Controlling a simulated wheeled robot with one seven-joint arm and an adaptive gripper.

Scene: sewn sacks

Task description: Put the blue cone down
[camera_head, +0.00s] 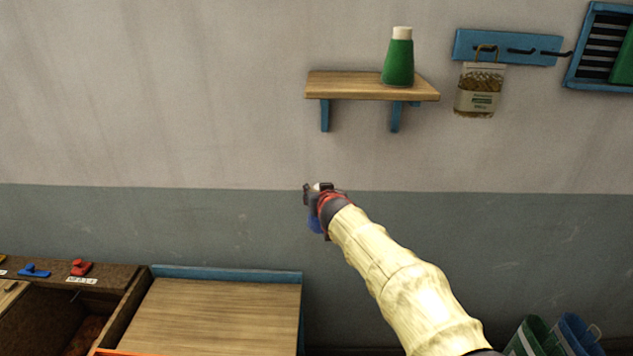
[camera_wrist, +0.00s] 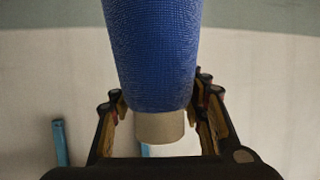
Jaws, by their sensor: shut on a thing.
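The blue cone (camera_wrist: 152,50) fills the upper middle of the wrist view, with its pale tip (camera_wrist: 160,127) toward my palm. My gripper (camera_wrist: 160,103) has a finger on each side of it and is shut on it. In the head view my gripper (camera_head: 319,188) is in the air in front of the wall, below the small shelf. There only a bit of the blue cone (camera_head: 314,224) shows beside my gripper; the rest is hidden behind my arm.
A wooden wall shelf (camera_head: 345,88) holds a green cone (camera_head: 398,62) at its right end; its left part is bare. A blue hook rail (camera_head: 470,44) carries a hanging packet (camera_head: 480,90). A wooden worktop (camera_head: 215,312) at lower left is clear, beside an open bin (camera_head: 50,325).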

